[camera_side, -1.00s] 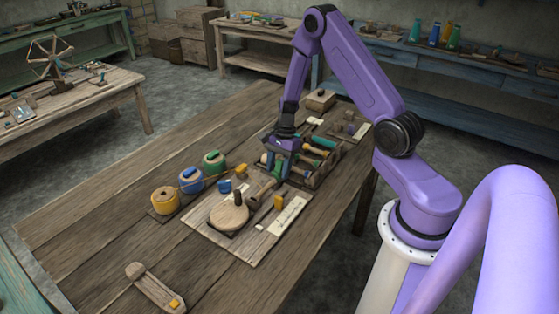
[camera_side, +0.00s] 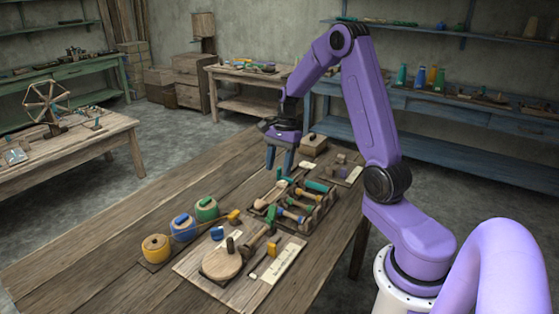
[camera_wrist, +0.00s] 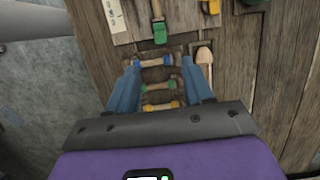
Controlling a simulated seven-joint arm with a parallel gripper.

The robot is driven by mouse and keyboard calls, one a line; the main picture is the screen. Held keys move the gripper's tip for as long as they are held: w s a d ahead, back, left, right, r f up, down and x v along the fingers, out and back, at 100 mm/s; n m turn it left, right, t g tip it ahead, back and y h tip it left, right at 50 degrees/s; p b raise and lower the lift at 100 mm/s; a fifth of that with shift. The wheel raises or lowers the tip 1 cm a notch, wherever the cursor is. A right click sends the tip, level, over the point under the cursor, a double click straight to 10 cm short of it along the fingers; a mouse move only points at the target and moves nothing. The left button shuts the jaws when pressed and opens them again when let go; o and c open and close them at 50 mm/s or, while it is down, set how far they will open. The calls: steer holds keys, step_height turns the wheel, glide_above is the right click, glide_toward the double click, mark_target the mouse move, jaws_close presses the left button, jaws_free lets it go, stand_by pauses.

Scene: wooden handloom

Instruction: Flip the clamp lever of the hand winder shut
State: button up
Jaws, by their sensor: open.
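The hand winder (camera_side: 222,262) appears to be the board with a round wooden disc and a dark upright peg, at the lower middle of the side view. A wooden lever with a green block (camera_side: 272,244) lies beside the disc; a green block on a wooden bar also shows at the top of the wrist view (camera_wrist: 160,33). I cannot tell for sure that this is the clamp lever, or its exact angle. My gripper (camera_side: 279,168) is open and empty, raised above the bobbin tray behind the winder board. Its blue fingers (camera_wrist: 168,66) straddle the bobbins in the wrist picture.
The tray of bobbins (camera_side: 323,212) stands behind the winder board. Yellow (camera_side: 155,248), blue (camera_side: 183,228) and green (camera_side: 206,209) spools stand to the left. A wooden scoop-like tool (camera_wrist: 204,58) lies beside the tray. The table's left part is clear.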

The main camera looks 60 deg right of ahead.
mark_target(273, 206)
steer(key=shift+d+r, duration=0.1)
steer(key=shift+r, duration=0.45)
steer(key=shift+y, duration=0.7)
steer(key=x, duration=0.5)
steer(key=d+x, duration=0.1)
steer(key=x, duration=1.1)
steer(key=shift+d+f, duration=0.35)
steer(key=shift+d, duration=0.05)
jaws_close()
